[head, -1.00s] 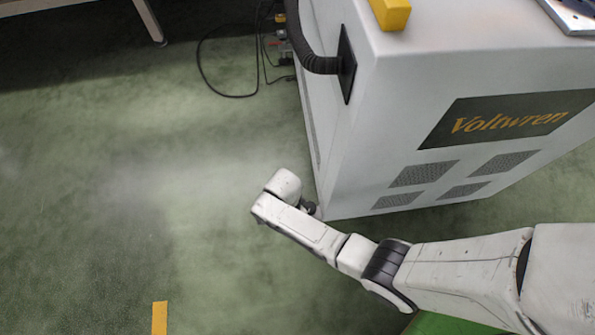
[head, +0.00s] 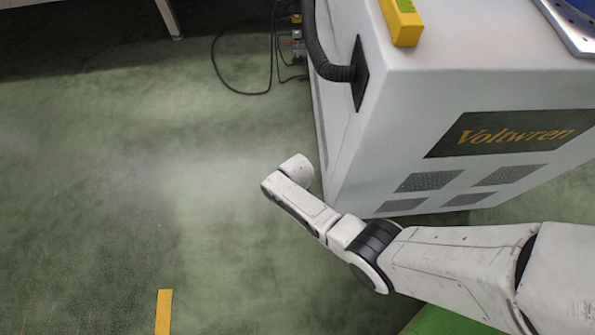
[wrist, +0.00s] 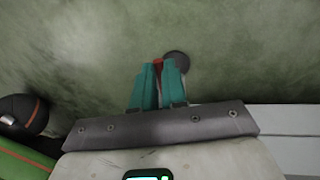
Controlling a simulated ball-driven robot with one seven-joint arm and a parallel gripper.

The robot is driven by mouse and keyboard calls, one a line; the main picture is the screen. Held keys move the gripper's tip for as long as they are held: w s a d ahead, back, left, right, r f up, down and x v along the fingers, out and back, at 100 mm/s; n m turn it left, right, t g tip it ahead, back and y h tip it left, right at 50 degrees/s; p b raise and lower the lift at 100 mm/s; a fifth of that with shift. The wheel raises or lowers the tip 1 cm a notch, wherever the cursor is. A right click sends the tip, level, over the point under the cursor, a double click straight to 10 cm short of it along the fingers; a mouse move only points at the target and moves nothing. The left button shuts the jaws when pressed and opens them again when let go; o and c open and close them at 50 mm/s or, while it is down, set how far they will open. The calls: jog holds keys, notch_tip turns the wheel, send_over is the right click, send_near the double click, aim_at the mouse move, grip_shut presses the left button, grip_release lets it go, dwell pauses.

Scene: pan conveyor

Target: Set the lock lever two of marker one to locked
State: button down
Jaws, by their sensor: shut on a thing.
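In the wrist view my gripper (wrist: 160,68) has its two teal fingers close together on a small red piece (wrist: 158,63), apparently the lock lever. Only a little red shows at the fingertips; the rest is hidden, so I cannot tell which way it is set. A dark grey round part (wrist: 177,61) sits right beside it, just past the right fingertip. In the head view the white Voltwren cabinet (head: 465,85), apparently the marker, stands at the right. My arm reaches down by its lower near corner and hides my gripper there.
A yellow block (head: 401,22) lies on the cabinet top. A black hose (head: 322,55) and a loose cable (head: 240,92) are on the cabinet's left side. Green floor (head: 120,190) is open to the left, with a yellow tape strip (head: 163,312).

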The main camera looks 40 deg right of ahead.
dwell(0.3)
jog(key=c, duration=1.2)
grip_release()
jog(key=shift+o, duration=0.2)
notch_tip(320, 180, up, 11)
jog(key=w+d+p, duration=0.1)
jog(key=p, duration=0.5)
jog(key=shift+w+d+f+p, duration=0.2)
jog(key=shift+w+p, duration=0.15)
jog(key=shift+w, duration=0.05)
